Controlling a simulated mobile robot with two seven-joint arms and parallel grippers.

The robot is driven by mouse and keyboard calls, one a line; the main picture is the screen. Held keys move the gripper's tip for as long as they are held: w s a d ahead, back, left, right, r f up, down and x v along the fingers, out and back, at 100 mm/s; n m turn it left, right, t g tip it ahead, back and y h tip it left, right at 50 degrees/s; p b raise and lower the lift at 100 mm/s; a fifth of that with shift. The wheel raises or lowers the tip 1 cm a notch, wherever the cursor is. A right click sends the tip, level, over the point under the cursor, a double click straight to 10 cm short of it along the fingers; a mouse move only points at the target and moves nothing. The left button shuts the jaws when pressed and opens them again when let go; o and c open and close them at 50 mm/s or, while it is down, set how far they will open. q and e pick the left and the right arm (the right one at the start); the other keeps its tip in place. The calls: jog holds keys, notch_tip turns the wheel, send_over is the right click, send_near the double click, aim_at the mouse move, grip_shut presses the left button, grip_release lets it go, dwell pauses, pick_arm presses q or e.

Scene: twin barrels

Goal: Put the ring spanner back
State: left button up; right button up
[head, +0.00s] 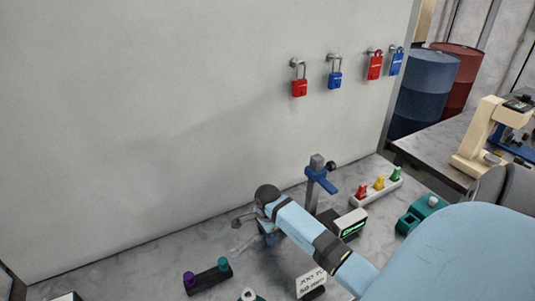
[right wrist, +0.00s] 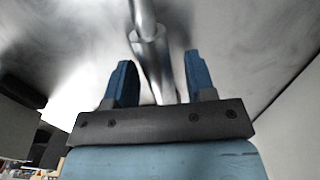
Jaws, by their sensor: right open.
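My right arm comes in from the right in the head view, and its gripper (head: 267,239) is low over the grey marbled bench, partly hidden by its own wrist. In the right wrist view the right gripper (right wrist: 158,70) is open, with its two blue fingers apart. A shiny metal piece with a rounded collar (right wrist: 148,42) lies between and beyond the fingers; it may be the ring spanner, but I cannot tell for sure. In the head view a small grey metal shape (head: 240,220) shows just left of the gripper. My left gripper is not in view.
Red and blue padlocks (head: 299,87) hang on the wall panel. A blue-clamped post (head: 317,185), a small green-display box (head: 349,222), a rack of coloured pieces (head: 377,187) and a black holder (head: 208,277) stand around the arm.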

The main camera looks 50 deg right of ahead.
jog(key=shift+r, duration=0.3)
notch_tip(320, 180, up, 12)
jog(key=b, duration=0.1)
jog(key=shift+b, duration=0.35)
jog(key=shift+f, duration=0.15)
